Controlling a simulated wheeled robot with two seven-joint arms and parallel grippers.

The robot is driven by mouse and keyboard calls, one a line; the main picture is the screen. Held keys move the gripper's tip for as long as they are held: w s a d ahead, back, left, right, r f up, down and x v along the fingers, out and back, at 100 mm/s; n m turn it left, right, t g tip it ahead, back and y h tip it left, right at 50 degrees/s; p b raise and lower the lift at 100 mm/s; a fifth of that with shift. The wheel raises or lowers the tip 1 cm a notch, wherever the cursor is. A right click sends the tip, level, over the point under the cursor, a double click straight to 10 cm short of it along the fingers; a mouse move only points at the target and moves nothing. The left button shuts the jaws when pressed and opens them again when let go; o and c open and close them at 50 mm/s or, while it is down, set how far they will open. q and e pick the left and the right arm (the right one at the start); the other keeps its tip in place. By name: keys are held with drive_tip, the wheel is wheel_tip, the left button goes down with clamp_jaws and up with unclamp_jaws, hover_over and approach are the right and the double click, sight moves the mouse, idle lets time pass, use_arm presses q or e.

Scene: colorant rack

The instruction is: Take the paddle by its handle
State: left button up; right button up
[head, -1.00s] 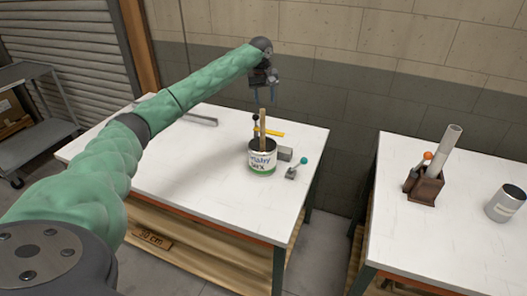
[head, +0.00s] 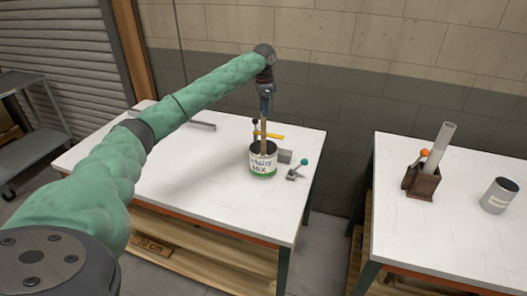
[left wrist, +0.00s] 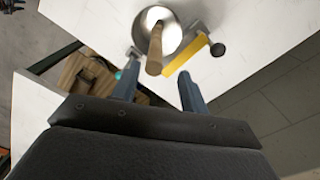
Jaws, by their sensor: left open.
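The wooden paddle (head: 263,138) stands in the white mixing can (head: 263,165) on the left table, its handle pointing up. My left gripper (head: 266,98) points down at the top of the handle. In the left wrist view the paddle handle (left wrist: 154,58) rises from the can's open mouth (left wrist: 172,32) towards my left gripper (left wrist: 158,84). Its two fingers are apart, with the handle's end in line with the gap between them. I cannot tell whether the handle's tip is inside the gap. My right gripper is not in view.
A yellow bar (head: 276,136), a grey block (head: 284,156) and a teal-knobbed lever (head: 297,170) are close by the can. The right table holds a brown holder (head: 421,184) with a tube and a grey can (head: 498,195). The left table's front left is clear.

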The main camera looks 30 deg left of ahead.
use_arm(q)
drive_tip(key=shift+f+m, duration=0.1)
drive_tip(key=shift+m, duration=0.6)
drive_tip(key=shift+f+p, duration=0.55)
drive_tip(key=shift+f, duration=0.65)
drive_tip(key=f+p, duration=0.2)
drive_tip(key=f, duration=0.1)
drive_tip(key=f+p, duration=0.1)
drive_tip(key=f, duration=0.1)
drive_tip(key=shift+s+d+f, duration=0.15)
drive_tip(key=shift+s, duration=0.25)
clamp_jaws()
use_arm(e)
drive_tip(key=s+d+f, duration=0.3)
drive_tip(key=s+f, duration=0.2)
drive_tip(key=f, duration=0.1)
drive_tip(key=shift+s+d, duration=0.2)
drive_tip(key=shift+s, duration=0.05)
